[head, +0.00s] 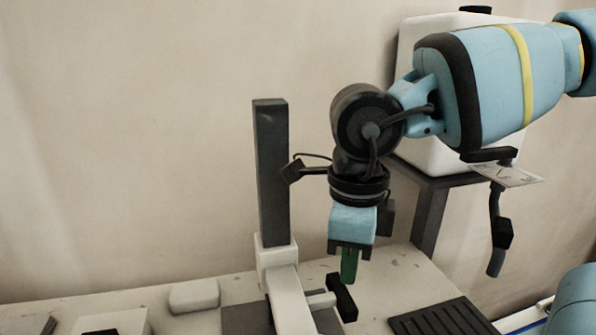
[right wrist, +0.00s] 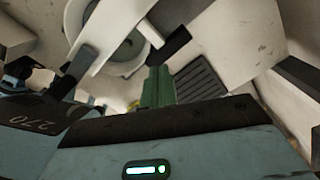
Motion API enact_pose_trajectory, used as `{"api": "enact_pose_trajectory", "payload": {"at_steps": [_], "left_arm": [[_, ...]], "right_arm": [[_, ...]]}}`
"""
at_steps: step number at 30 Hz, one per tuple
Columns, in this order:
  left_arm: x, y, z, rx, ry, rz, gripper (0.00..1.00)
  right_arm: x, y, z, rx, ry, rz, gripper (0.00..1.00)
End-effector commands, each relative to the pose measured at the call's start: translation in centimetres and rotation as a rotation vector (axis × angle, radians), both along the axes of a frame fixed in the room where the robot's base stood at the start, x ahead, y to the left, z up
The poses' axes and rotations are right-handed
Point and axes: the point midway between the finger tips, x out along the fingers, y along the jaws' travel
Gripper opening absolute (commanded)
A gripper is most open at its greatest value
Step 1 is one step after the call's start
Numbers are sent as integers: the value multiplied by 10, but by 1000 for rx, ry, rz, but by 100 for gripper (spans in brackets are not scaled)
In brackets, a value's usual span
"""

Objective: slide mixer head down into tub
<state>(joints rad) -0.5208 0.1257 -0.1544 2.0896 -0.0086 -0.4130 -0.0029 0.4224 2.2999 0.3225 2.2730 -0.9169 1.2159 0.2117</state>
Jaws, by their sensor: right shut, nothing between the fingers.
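The mixer stand has a dark upright column (head: 272,180) with a white carriage (head: 277,252) low on it. A white arm reaches forward from the carriage, and a lever with a black grip (head: 342,297) sticks out to its right. My right gripper (head: 349,266) points down with its green fingers shut and empty, just above the black grip; I cannot tell if they touch. In the right wrist view the green fingers (right wrist: 157,88) are close to the black grip (right wrist: 170,46). A round grey tub (right wrist: 124,52) shows partly behind the white mixer arm (right wrist: 108,35). My left gripper is not in view.
A dark ribbed tray (head: 443,318) lies on the bench right of the mixer; it also shows in the right wrist view (right wrist: 200,80). A pale block (head: 194,296) lies to the left. A large white container (head: 430,130) stands on a dark stand behind my right arm.

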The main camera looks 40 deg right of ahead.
Motion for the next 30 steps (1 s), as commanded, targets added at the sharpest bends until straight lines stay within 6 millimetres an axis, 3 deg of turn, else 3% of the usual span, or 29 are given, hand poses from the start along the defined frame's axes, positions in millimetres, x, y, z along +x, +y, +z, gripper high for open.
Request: {"api": "enact_pose_trajectory", "payload": {"at_steps": [18, 30], "left_arm": [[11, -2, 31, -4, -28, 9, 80], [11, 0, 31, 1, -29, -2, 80]], "right_arm": [[0, 0, 53, 0, -1, 0, 0], [0, 0, 55, -1, 1, 0, 0]]}}
